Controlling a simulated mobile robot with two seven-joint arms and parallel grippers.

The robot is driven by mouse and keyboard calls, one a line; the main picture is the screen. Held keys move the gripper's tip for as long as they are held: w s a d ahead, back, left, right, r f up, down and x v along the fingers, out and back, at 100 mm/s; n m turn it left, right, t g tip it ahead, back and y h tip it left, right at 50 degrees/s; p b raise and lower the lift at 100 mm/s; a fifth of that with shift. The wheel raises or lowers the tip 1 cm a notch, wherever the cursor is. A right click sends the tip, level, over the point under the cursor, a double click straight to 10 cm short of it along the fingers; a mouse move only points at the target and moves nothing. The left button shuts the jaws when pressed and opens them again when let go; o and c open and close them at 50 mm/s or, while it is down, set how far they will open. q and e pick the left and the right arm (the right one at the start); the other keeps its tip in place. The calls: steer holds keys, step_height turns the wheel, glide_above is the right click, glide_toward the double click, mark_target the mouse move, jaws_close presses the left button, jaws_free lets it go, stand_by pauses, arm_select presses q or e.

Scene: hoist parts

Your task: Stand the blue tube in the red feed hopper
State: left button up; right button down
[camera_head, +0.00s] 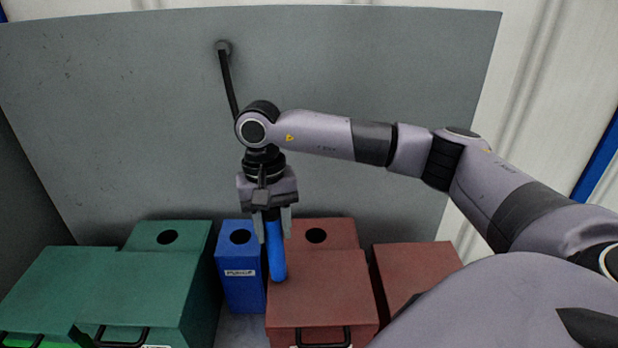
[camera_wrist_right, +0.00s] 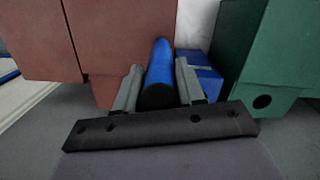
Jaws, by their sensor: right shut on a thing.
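My right gripper (camera_head: 272,220) is shut on the blue tube (camera_head: 277,258). The tube hangs upright below the fingers, in front of the gap between the blue box and the red hopper in the head view. In the right wrist view the tube (camera_wrist_right: 160,75) sits between the two grey fingers (camera_wrist_right: 157,88). The red feed hopper (camera_head: 322,285) has a round dark hole (camera_head: 316,236) in its raised back part, to the right of the tube. The hopper (camera_wrist_right: 125,40) also shows in the right wrist view, its hole hidden there. My left gripper is not seen.
A blue box (camera_head: 240,290) with a label and a round hole stands left of the red hopper. Green boxes (camera_head: 150,285), one with a round hole, stand further left. Another red box (camera_head: 415,265) is at right. A grey panel (camera_head: 130,120) with a black rod stands behind.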

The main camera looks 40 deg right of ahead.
steer(key=w+d+r+m+t+y+b, duration=0.1)
steer(key=w+d+m, duration=0.2)
steer(key=d+m, duration=0.4)
steer(key=w+d+m+b, duration=0.1)
steer(key=w+d+m, duration=0.3)
steer(key=d, duration=0.5)
steer(key=shift+m, duration=0.7)
steer(key=shift+s+f+b, duration=0.2)
steer(key=shift+f+b, duration=1.7)
steer(key=shift+f, duration=0.4)
steer(key=shift+s+f+b, duration=0.15)
steer(key=shift+f+b, duration=1.7)
steer(key=shift+f, duration=0.4)
steer(key=shift+s+f+b, duration=0.2)
steer(key=shift+f+b, duration=1.7)
steer(key=shift+f, duration=0.4)
steer(key=shift+a+p, duration=0.1)
steer(key=shift+p, duration=0.25)
steer(key=shift+f, duration=0.55)
steer(key=c, duration=0.6)
jaws_free()
